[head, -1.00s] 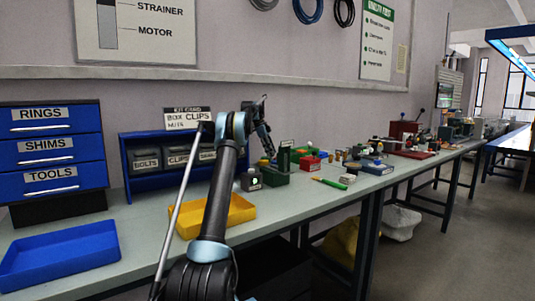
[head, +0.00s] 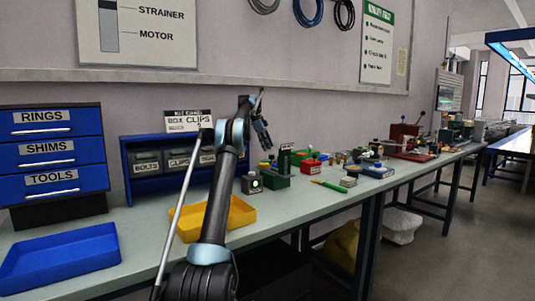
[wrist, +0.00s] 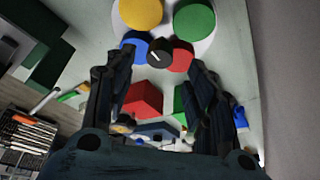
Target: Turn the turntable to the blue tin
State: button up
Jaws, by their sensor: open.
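In the wrist view a pale round turntable (wrist: 168,31) carries a yellow tin (wrist: 140,12), a green tin (wrist: 195,20), a blue tin (wrist: 135,46) and a red tin (wrist: 181,56). A black knob (wrist: 160,51) with a white mark shows between the blue and red tins. My gripper (wrist: 158,70) is open and empty, its fingers on either side of the view, with the knob showing between and beyond the tips. In the head view my gripper (head: 267,145) hangs above the bench; the turntable is too small and covered to make out clearly there.
A red block (wrist: 144,98) shows between my fingers in the wrist view. In the head view a yellow tray (head: 240,213), a blue tray (head: 60,262) and a green pen (head: 329,185) lie on the bench. A wall (head: 300,110) stands behind. The front middle of the bench is clear.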

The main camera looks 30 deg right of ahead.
jog(key=shift+v, duration=1.2)
